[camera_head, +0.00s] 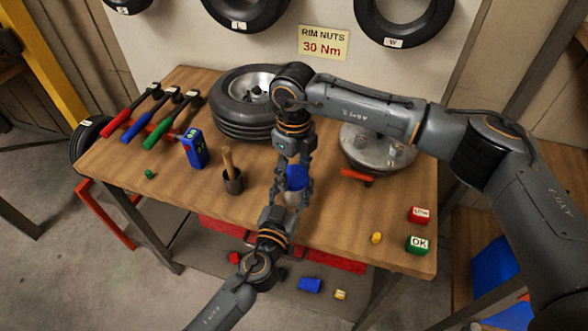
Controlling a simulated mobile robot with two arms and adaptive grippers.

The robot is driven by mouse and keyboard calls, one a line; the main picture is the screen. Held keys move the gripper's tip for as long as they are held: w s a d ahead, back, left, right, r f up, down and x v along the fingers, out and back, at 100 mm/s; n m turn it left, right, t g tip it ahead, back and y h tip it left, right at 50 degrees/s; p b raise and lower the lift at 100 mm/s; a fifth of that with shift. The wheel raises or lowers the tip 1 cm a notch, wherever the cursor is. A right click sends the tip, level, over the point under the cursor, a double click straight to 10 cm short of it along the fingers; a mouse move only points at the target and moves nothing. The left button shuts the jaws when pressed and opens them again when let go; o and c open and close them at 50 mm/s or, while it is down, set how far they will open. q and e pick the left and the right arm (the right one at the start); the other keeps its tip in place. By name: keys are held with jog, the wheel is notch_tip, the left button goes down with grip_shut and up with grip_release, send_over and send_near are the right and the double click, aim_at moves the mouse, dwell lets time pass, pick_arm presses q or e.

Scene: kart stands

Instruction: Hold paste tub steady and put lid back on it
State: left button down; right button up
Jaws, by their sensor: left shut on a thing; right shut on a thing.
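The paste tub (292,199) stands near the middle of the front part of the wooden bench, a small pale body mostly hidden by my grippers. A blue piece, which looks like the lid (297,177), shows directly above it. My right gripper (293,178) points down from above and is shut on the blue lid. My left gripper (284,207) reaches in from the front edge, low down, and is shut on the tub. The fingers hide the join, so I cannot tell whether the lid touches the rim or is level.
A wheel (246,100) lies behind the tub, and a brush pot (233,181) stands to its left. A blue device (194,148) and several wrenches (139,117) are further left. A metal dish (376,146) is to the right. Labelled cubes (418,245) sit at the right edge.

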jog(key=o, duration=1.3)
jog(key=shift+r, duration=2.3)
jog(key=shift+c, duration=0.5)
jog(key=r+n, duration=0.1)
jog(key=n, duration=0.3)
jog(key=shift+r+n, duration=0.3)
jog(key=shift+r, duration=0.1)
jog(key=r+n, duration=0.1)
jog(key=n, duration=0.3)
jog(key=shift+r, duration=0.35)
